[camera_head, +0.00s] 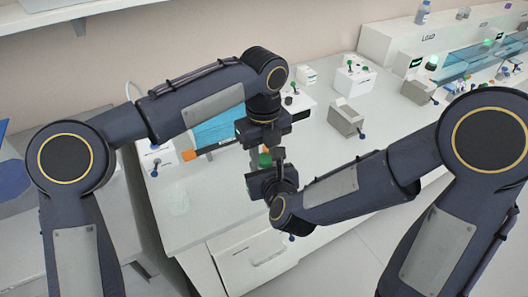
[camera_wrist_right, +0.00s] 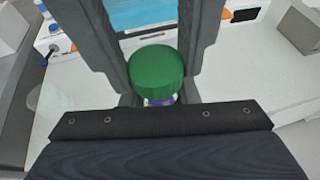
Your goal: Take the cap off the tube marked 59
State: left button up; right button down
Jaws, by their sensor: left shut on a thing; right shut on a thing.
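A green screw cap (camera_wrist_right: 155,73) sits on a tube (camera_wrist_right: 158,101), of which only a small purple and white part shows below it. In the head view the green cap (camera_head: 265,159) shows small between my two grippers. My left gripper (camera_head: 264,145) is above, and its dark fingers flank the cap in the right wrist view; it is shut on the cap. My right gripper (camera_head: 269,170) is just below and appears shut on the tube under the cap. Most of the tube is hidden, and I cannot read a number on it.
The white bench (camera_head: 215,215) holds a blue panel (camera_head: 218,128), a grey block (camera_head: 346,118), a white box with knobs (camera_head: 354,75) and a clear vessel (camera_head: 178,200). A long machine stands at the back right. The bench front left is mostly clear.

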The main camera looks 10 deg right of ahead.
pick_arm(q)
jog(key=n, duration=0.3)
jog(key=o, duration=1.1)
jog(key=shift+r, duration=2.35)
jog(key=shift+c, duration=0.5)
notch_tip(320, 180, up, 3)
jog(key=m, duration=0.3)
jog(key=shift+f, duration=3.85)
